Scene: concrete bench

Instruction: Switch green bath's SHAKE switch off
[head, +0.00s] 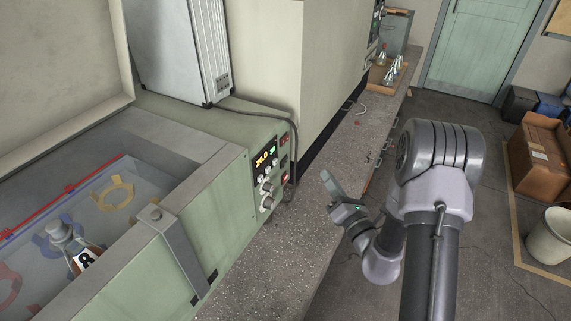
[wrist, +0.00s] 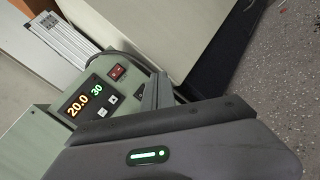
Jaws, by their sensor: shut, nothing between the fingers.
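The green bath (head: 225,235) stands open at the left of the head view, with water and a labelled flask (head: 80,258) inside. Its control panel (head: 258,190) faces right, with a lit display (head: 265,156), knobs and red switches (head: 283,140). In the wrist view the display (wrist: 85,101) reads 20.0 and 30, and a red rocker switch (wrist: 116,72) sits above it. The labels are too small to read, so I cannot tell which switch is SHAKE. My gripper (head: 327,180) is shut and empty, to the right of the panel and apart from it.
A grey speckled bench (head: 280,262) runs beneath the bath and back along the wall. A large cream cabinet (head: 262,50) stands behind the bath. A dark cable (head: 255,110) loops down beside the panel. A tray with glass flasks (head: 385,78) is further back. Floor space lies at right.

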